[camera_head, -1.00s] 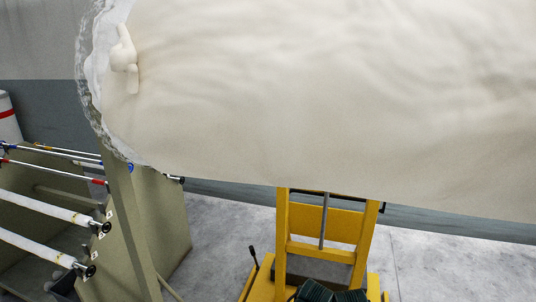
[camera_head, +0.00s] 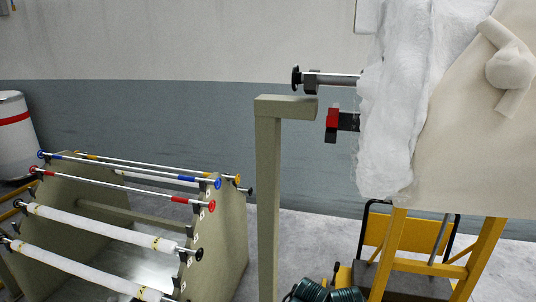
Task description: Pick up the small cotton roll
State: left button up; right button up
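Two slim white rolls lie on the rack at the lower left in the head view, the upper roll (camera_head: 95,226) and the lower roll (camera_head: 85,270). Each is on a rod with a dark knob at its right end. I cannot tell which one is the small cotton roll. Neither of my grippers shows, so nothing is seen touching the rolls.
The rack's green side panel (camera_head: 222,240) also carries thin rods with red, blue and yellow ends. A huge cloth-wrapped roll (camera_head: 455,150) fills the right, above a yellow frame (camera_head: 480,255). A beige post (camera_head: 268,190) stands mid-view. A white drum (camera_head: 14,150) is at the left.

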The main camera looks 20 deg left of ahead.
aim_at(159, 243)
jog(key=j, duration=1.35)
jog(key=j+z, duration=0.15)
jog(key=j, duration=1.2)
jog(key=j+z, duration=0.3)
jog(key=j, duration=0.2)
jog(key=k+j+z, duration=0.1)
jog(key=j+z, duration=0.15)
jog(key=j, duration=0.25)
jog(key=k+j+z, duration=0.15)
jog(key=j+z, duration=0.15)
jog(key=j, duration=0.2)
jog(key=j+u, duration=0.1)
jog(key=j, duration=0.4)
jog(key=i+j+u, duration=0.1)
jog(key=u, duration=0.35)
jog(key=i+u, duration=0.2)
jog(key=u, duration=0.3)
